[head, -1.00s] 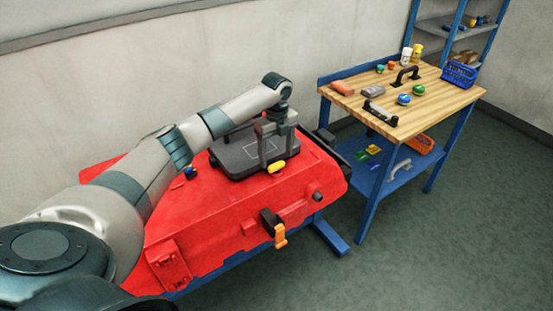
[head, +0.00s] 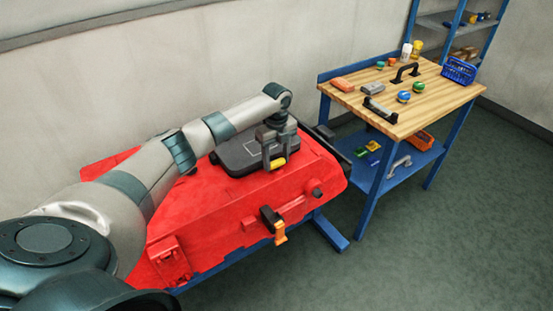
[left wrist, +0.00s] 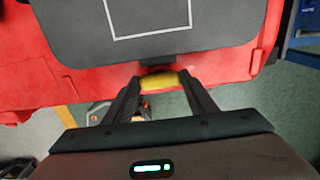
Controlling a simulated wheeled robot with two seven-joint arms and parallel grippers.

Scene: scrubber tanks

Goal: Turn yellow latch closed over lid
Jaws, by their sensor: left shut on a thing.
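The dark grey lid (head: 240,152) lies flat on top of the red tank (head: 225,205); it also shows in the left wrist view (left wrist: 150,50). The yellow latch (head: 278,163) is at the lid's front edge, and it shows between my fingers in the left wrist view (left wrist: 158,80). My left gripper (head: 275,160) points down at the lid's front edge and is shut on the yellow latch. Its fingers hide the sides of the latch. I cannot tell whether the latch overlaps the lid. My right gripper is not in view.
An orange-handled fitting (head: 279,232) sticks out from the tank's front. A wooden-topped blue workbench (head: 440,105) with small parts and a blue basket (head: 459,70) stands at the right. The green floor in front is clear.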

